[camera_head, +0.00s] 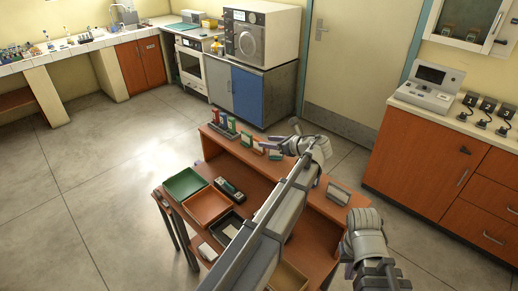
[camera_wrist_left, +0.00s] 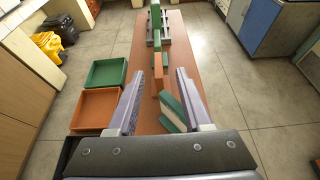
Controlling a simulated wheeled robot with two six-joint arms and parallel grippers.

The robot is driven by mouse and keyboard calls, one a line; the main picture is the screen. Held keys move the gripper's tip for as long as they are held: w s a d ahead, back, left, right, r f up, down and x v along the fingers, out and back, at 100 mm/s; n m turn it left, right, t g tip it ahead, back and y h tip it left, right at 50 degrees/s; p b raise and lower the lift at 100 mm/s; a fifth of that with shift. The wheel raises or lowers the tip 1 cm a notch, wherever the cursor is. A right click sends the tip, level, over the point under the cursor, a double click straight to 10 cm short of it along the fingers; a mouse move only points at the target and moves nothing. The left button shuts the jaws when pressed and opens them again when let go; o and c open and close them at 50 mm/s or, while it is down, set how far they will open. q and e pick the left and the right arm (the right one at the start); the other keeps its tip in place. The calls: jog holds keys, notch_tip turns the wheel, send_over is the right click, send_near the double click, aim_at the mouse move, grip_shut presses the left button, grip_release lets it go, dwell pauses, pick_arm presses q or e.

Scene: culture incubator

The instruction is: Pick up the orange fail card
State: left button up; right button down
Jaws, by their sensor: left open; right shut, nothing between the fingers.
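The orange card (camera_wrist_left: 158,76) stands upright on the wooden shelf, between the tips of my left gripper (camera_wrist_left: 160,73) in the left wrist view. The fingers are spread, with a gap on each side of the card. In the head view the orange card (camera_head: 257,143) is just left of my left gripper (camera_head: 278,147). A green-and-white card (camera_wrist_left: 173,112) leans nearer the palm, toward the right finger. Another green-edged card (camera_wrist_left: 158,50) stands beyond the orange one. My right gripper (camera_head: 370,272) is low at the right in the head view, away from the cards; its fingertips are hard to make out.
A rack (camera_wrist_left: 153,38) with coloured cards stands at the shelf's far end. A green tray (camera_wrist_left: 107,73) and an orange tray (camera_wrist_left: 98,108) lie left of the shelf in the wrist view. A framed card (camera_head: 338,193) stands right of my left arm in the head view.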

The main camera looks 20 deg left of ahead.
aim_at(260, 151)
pick_arm(q)
jog(key=shift+b+x, duration=1.1)
jog(key=shift+x, duration=1.5)
jog(key=shift+s, duration=0.15)
grip_shut()
